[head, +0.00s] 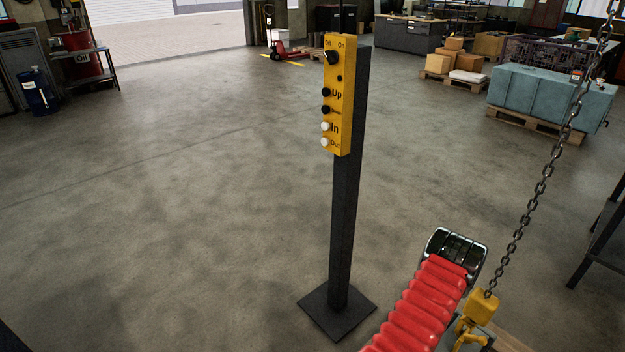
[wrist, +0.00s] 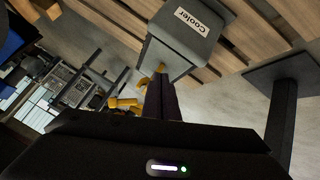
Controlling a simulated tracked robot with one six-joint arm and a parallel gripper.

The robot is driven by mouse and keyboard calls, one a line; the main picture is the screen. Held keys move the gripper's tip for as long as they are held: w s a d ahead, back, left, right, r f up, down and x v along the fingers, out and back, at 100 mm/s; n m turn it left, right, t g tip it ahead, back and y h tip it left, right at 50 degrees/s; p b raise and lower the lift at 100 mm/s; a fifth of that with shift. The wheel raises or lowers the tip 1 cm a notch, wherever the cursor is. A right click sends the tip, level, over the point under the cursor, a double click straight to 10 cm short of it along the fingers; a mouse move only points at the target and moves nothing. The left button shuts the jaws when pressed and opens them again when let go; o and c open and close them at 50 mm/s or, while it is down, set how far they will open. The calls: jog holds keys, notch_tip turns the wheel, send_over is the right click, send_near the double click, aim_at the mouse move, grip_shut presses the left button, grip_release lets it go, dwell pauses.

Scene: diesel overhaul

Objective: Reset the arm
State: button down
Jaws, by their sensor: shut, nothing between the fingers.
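My gripper (wrist: 161,98) shows in the wrist view as dark fingers, shut with nothing between them. Its fingertips point toward a grey box labelled "Cooler" (wrist: 180,40), and I cannot tell the exact gap. In the head view my red ribbed arm reaches in from the bottom edge, and the gripper itself is hidden there. The arm is bent beside a yellow hoist hook (head: 480,309) on a chain (head: 533,200). Yellow hook parts (wrist: 124,104) also show left of the fingers in the wrist view.
A yellow control box (head: 339,95) with a knob and several buttons stands on a dark post (head: 346,220) left of my arm. The post's base plate (head: 337,312) rests on the floor. A blue-grey block (head: 548,97) sits on a pallet.

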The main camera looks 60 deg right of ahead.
jog(key=w+a+r+n+t+y, duration=0.1)
jog(key=w+a+r+t+y, duration=0.2)
jog(key=w, duration=0.6)
jog(key=w+a+r+t+y, duration=0.1)
jog(key=w+r+y, duration=0.1)
jog(key=w+r, duration=0.5)
jog(key=w+a+r+n+t+y, duration=0.1)
jog(key=w+a+r+n+y, duration=0.1)
jog(key=w+a+r, duration=0.45)
jog(key=w+a+r+n+y, duration=0.1)
jog(key=w+a+r+n, duration=0.15)
jog(key=w+r, duration=0.7)
jog(key=w+a+r+n+t, duration=0.1)
jog(key=w+a+r+n, duration=0.2)
jog(key=a+r, duration=0.7)
jog(key=w+a+r+n+t, duration=0.2)
jog(key=a+r+n, duration=0.3)
jog(key=a+r, duration=0.5)
jog(key=w+a+r+n+t, duration=0.2)
jog(key=w+a+r+n, duration=0.2)
jog(key=a+r, duration=0.6)
jog(key=a, duration=0.5)
jog(key=shift+w+r, duration=0.15)
jog(key=shift+w, duration=0.15)
jog(key=c, duration=2.5)
grip_release()
jog(key=shift+c, duration=0.2)
